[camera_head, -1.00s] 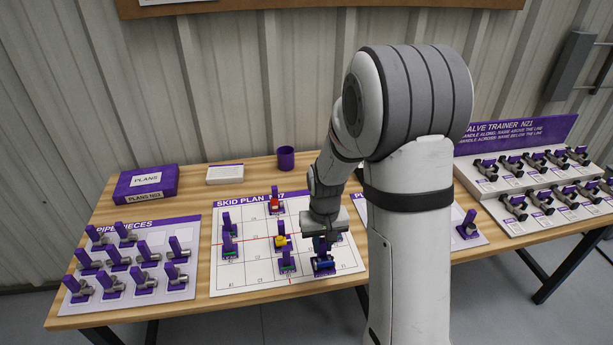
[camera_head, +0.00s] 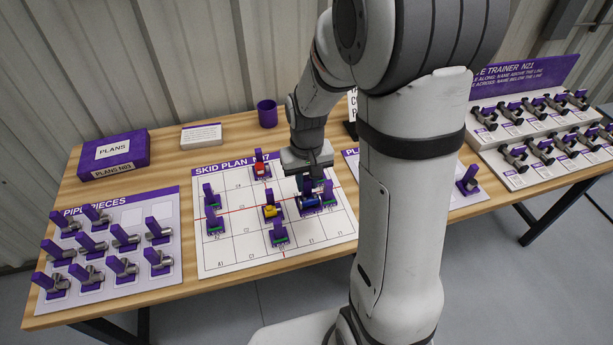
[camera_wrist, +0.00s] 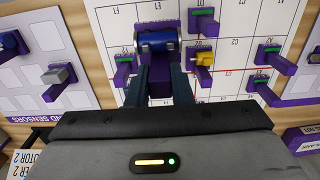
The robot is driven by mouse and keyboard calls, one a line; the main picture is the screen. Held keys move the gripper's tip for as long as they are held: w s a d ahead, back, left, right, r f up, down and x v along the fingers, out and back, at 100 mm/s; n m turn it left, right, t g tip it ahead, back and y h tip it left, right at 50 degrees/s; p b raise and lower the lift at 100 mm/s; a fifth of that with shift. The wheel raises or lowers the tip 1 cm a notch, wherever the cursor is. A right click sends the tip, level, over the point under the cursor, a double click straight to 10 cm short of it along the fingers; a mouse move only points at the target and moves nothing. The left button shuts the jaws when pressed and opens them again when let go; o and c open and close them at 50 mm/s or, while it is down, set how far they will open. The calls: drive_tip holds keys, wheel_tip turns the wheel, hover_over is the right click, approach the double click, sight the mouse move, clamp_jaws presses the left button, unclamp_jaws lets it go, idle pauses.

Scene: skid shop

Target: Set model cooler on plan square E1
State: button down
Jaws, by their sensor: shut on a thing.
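The model cooler, a blue cylinder on a purple base (camera_head: 309,204), is in my gripper (camera_head: 308,190). The wrist view shows the blue cooler (camera_wrist: 157,42) between my two shut fingers (camera_wrist: 160,82). In the head view it appears over the plan just behind square E1 (camera_head: 311,233); I cannot tell whether it touches the board. Square E1 looks bare in the head view, with its label showing. The plan board (camera_head: 225,258) is white with a grid and red lines.
A green-topped model (camera_head: 278,236) stands left of E1, and another (camera_head: 329,195) stands close right of the cooler. Yellow (camera_head: 271,210) and red (camera_head: 261,168) models stand left and farther back. The pipe pieces board (camera_head: 110,292) lies left. A purple cup (camera_head: 267,114) stands behind.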

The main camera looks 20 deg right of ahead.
sight(307, 200)
drive_tip(key=shift+f+b, duration=0.4)
drive_tip(key=shift+f, duration=0.5)
drive_tip(key=shift+s, duration=0.1)
drive_tip(key=shift+f+b, duration=2.35)
drive_tip(key=shift+f, duration=0.35)
drive_tip(key=shift+f, duration=0.1)
drive_tip(key=shift+f+b, duration=1.5)
drive_tip(key=shift+f, duration=0.25)
drive_tip(key=shift+f+b, duration=0.65)
drive_tip(key=shift+f, duration=0.05)
drive_tip(key=c, duration=1.2)
unclamp_jaws()
drive_tip(key=shift+r, duration=0.2)
